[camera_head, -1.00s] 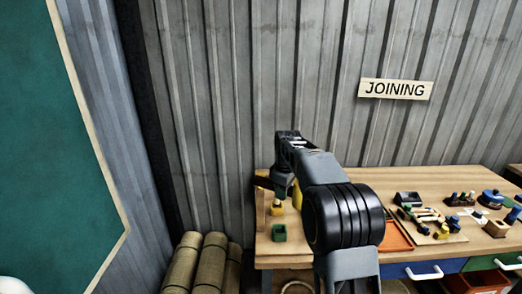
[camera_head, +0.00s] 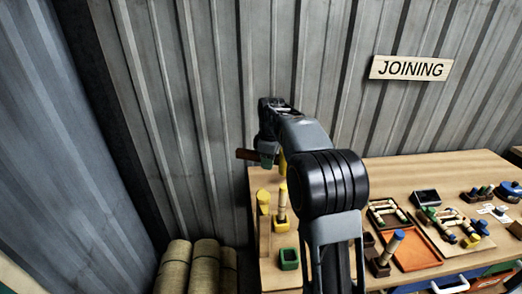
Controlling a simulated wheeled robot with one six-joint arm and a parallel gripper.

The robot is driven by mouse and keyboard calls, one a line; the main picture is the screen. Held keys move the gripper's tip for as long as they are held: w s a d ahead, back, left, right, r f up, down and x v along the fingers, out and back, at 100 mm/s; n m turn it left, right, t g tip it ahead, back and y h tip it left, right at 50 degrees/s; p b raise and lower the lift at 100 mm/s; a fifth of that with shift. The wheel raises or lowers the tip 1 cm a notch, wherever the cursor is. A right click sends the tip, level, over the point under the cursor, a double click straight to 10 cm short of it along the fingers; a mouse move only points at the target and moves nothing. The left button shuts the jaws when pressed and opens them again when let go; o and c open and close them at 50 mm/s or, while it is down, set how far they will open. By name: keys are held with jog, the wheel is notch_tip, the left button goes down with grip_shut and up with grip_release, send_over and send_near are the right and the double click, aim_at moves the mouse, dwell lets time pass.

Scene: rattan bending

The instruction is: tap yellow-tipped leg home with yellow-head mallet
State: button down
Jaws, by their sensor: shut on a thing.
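My gripper (camera_head: 267,158) is above the left end of the bench, shut on a mallet whose brown handle (camera_head: 245,154) sticks out to the left. A yellow part (camera_head: 283,164), apparently the mallet's head, shows beside my arm and is mostly hidden by it. The yellow-tipped leg (camera_head: 281,194) stands upright in a yellow block (camera_head: 281,224) below and slightly right of the gripper. The mallet looks apart from the leg; the depth between them is hard to tell.
A yellow-topped piece (camera_head: 263,197) stands just left of the leg. A green hollow block (camera_head: 289,259) is in front. Rattan rolls (camera_head: 205,265) stand left of the bench (camera_head: 400,172).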

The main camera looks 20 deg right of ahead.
jog(key=shift+w+f, duration=0.15)
jog(key=shift+w, duration=0.3)
jog(key=shift+s+a+f+b, duration=0.1)
jog(key=shift+a+f+b, duration=0.05)
jog(key=shift+f+b, duration=0.55)
notch_tip(320, 180, down, 2)
jog(key=shift+b, duration=0.55)
